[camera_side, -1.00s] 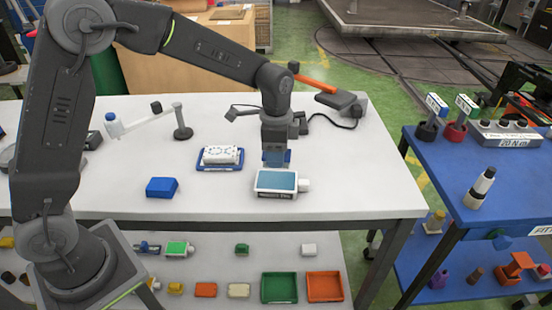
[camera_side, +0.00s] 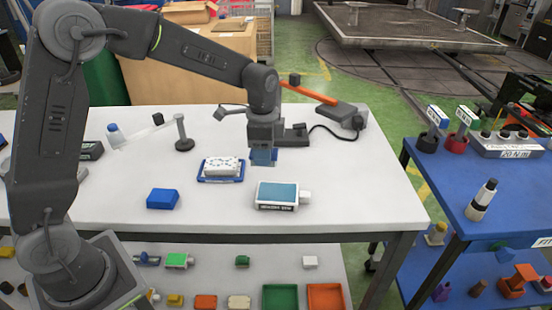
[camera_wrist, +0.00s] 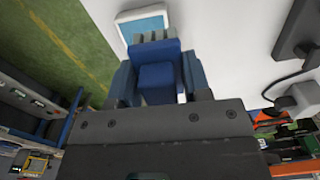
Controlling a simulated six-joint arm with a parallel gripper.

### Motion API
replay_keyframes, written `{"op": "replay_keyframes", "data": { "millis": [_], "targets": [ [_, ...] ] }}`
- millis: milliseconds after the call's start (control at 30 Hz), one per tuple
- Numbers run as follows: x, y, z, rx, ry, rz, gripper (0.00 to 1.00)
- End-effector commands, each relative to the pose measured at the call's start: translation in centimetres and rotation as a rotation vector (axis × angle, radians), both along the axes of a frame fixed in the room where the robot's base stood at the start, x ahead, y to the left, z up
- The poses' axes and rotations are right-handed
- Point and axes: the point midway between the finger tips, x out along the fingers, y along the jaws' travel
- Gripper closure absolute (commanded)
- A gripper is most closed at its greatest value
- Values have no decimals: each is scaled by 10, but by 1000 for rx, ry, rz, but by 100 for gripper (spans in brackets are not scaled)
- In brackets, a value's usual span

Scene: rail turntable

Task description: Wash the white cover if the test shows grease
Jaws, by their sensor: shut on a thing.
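A white, block-like piece with dark marks on top, probably the white cover (camera_side: 222,164), rests on a blue tray (camera_side: 204,178) on the white table. A white device with a blue-grey top face (camera_side: 277,193) stands to the right and nearer; its front label is too small to read surely. It also shows in part at the top of the wrist view (camera_wrist: 143,22). My gripper (camera_side: 263,158) is shut on a blue block-like piece (camera_wrist: 158,77), above the table, right of the tray and behind the device. The fingers hide part of it.
A blue block (camera_side: 162,198) lies at the front left of the table. A small stand with a bottle-tipped arm (camera_side: 184,143) is behind. An orange-handled tool (camera_side: 310,92) and its dark base are at the back right. A blue side table (camera_side: 490,165) stands right.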

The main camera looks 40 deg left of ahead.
Motion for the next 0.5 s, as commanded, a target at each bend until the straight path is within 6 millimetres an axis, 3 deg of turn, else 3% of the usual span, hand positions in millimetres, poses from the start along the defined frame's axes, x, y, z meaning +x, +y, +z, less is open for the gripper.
{"op": "replay_keyframes", "data": {
  "millis": [100, 300, 500],
  "targets": [
    [-8, 52, 4, 0, -2, 13, 75],
    [-33, 127, 9, 0, -2, 11, 75],
    [-54, 168, 11, 0, -1, 4, 75]
  ]
}}
